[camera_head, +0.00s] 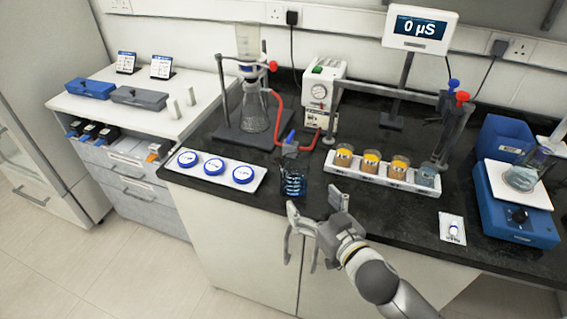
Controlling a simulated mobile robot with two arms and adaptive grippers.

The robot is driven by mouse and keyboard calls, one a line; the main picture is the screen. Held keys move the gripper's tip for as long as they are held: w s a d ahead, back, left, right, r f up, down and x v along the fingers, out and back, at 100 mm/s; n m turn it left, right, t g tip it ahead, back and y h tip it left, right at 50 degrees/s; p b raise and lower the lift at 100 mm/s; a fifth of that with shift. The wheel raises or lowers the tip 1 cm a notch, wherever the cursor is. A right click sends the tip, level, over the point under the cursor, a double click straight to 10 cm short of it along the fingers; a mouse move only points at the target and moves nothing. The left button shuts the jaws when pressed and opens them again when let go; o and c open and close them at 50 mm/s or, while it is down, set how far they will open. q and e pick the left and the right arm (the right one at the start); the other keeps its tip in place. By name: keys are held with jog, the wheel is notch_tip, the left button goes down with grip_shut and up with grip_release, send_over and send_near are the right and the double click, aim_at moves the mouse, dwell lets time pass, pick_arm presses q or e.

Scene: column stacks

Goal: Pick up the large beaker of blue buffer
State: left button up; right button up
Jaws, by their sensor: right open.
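A clear beaker with blue showing in it (291,184) stands on the black bench near its front edge, with a blue stick-like thing rising at its top. A second clear glass beaker with grey-blue contents (524,177) sits tilted in the picture on the white-topped blue bench device (516,222) at the right. I cannot tell for certain which one is the large beaker of buffer. My right gripper (315,202) is open and empty, just in front of the first beaker, near the bench's front edge. My left gripper is out of view.
A white tray with round blue-rimmed dishes (217,182) lies left of the first beaker. A flask (255,112) with a red hose is behind.

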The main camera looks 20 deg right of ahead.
aim_at(300, 185)
jog(key=shift+x, duration=1.1)
jog(key=shift+p+x, duration=0.4)
jog(key=shift+x, duration=0.7)
jog(key=shift+w+a, duration=0.1)
jog(key=shift+w, duration=0.5)
jog(key=shift+p+x, duration=0.55)
jog(key=shift+x, duration=1.7)
jog(key=shift+w+f, duration=0.15)
jog(key=shift+w, duration=0.25)
jog(key=shift+s, duration=0.1)
jog(key=c, duration=1.2)
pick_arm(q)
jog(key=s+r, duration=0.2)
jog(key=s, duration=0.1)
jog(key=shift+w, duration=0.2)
